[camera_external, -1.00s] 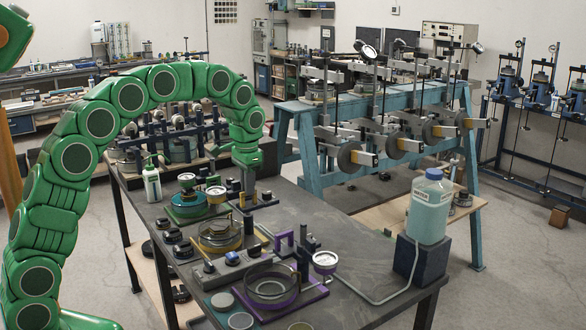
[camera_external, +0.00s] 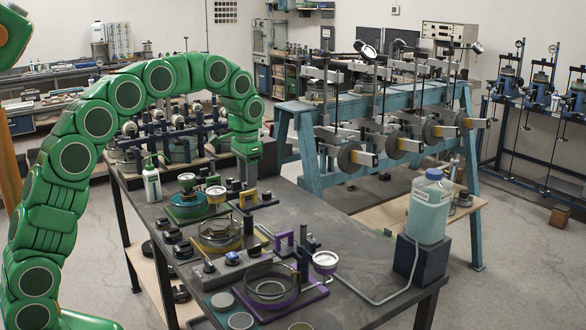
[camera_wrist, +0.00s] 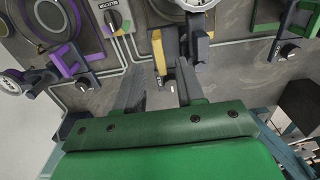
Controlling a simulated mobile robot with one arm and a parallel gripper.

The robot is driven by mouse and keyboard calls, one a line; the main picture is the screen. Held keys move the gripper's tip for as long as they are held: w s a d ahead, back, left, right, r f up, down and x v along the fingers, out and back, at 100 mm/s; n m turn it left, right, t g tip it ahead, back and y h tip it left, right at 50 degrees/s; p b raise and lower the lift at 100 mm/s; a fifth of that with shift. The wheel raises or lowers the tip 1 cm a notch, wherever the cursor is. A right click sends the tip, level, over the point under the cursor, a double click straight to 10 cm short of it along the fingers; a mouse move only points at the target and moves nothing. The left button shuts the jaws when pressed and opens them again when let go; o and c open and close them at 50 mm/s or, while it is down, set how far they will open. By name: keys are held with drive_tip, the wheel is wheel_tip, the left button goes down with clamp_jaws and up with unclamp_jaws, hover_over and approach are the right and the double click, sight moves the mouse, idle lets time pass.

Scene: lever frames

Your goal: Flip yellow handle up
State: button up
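The yellow handle (camera_wrist: 159,52) shows in the wrist view as a short yellow bar beside a dark grey block, just beyond the gap between my fingertips. In the external view a small yellow piece (camera_external: 248,199) shows right below my gripper (camera_external: 243,186). My gripper (camera_wrist: 160,82) has its two grey fingers apart with a gap between them, and nothing is seen held. The fingers look close to the handle, but I cannot tell whether they touch it. The handle's pivot is partly hidden.
A purple-handled device (camera_external: 272,285) stands at the bench's near end, with a yellow-based device (camera_external: 219,238) behind it. A blue bottle (camera_external: 430,205) stands at the right.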

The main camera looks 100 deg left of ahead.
wheel_tip(320, 180, up, 4)
drive_tip(key=shift+a+f, duration=0.1)
drive_tip(key=shift+r, duration=0.8)
